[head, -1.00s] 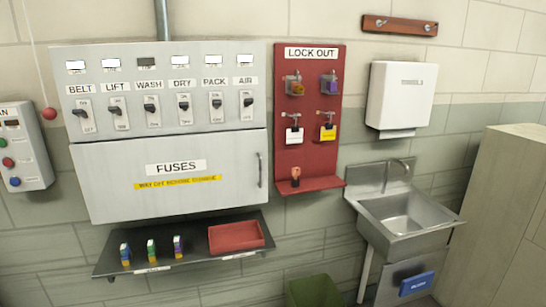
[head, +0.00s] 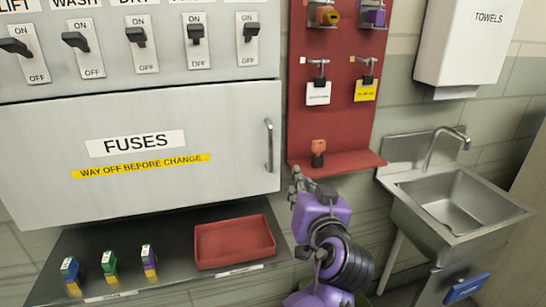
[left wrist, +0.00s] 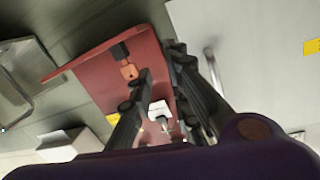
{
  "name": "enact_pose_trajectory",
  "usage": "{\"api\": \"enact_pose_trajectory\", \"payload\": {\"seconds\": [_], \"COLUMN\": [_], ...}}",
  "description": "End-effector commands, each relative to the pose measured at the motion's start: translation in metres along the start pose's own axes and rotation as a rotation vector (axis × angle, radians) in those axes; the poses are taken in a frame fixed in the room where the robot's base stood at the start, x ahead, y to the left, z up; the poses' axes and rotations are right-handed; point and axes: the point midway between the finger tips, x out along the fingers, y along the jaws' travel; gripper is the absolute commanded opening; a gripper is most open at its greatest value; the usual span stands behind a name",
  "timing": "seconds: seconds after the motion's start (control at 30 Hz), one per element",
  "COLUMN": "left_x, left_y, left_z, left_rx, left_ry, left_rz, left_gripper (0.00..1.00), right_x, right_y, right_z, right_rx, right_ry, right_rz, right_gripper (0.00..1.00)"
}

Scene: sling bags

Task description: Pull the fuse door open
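The fuse door (head: 225,140) is a wide pale grey panel labelled FUSES, and it is closed. Its vertical bar handle (head: 269,146) is near its right edge. My left gripper (head: 297,180) is just right of and below the handle, in front of the gap by the red board, apart from the handle as far as I can tell. In the left wrist view the two dark fingers of my left gripper (left wrist: 157,66) are spread with nothing between them. There the handle (left wrist: 214,74) lies just right of the fingers, outside them. My right gripper is not in view.
A red lock-out board (head: 330,105) with an orange key (head: 318,148) on its ledge is right of the door. Below the door, a dark shelf (head: 180,280) holds a red tray (head: 234,242) and several fuses. A sink (head: 455,205) stands right.

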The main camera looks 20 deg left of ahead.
Motion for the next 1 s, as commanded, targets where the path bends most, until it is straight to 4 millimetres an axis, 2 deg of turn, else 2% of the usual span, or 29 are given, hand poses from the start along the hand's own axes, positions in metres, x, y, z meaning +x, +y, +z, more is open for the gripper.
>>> {"api": "enact_pose_trajectory", "payload": {"seconds": [0.03, 0.1, 0.2, 0.3, 0.47, 0.8, 1.0], "left_x": [-0.003, -0.010, -0.021, -0.026, -0.013, 0.035, 0.044], "left_y": [-0.009, -0.027, -0.046, -0.057, -0.067, -0.083, -0.085], "left_z": [-0.022, -0.048, -0.071, -0.083, -0.089, -0.090, -0.089], "left_rx": [-0.046, -0.106, -0.174, -0.209, -0.216, -0.214, -0.215], "left_ry": [0.017, 0.037, 0.057, 0.068, 0.075, 0.074, 0.072], "left_rz": [-0.075, -0.175, -0.275, -0.326, -0.344, -0.340, -0.338], "left_gripper": [0.17, 0.17, 0.17, 0.17, 0.17, 0.17, 0.17], "right_x": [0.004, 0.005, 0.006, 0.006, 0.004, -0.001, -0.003], "right_y": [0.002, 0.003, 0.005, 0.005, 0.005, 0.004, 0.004], "right_z": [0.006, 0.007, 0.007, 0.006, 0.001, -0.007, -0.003], "right_rx": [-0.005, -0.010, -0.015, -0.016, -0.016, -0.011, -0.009], "right_ry": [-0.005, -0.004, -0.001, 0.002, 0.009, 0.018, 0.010], "right_rz": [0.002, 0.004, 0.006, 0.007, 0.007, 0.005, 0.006], "right_gripper": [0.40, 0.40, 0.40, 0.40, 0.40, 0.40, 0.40]}}
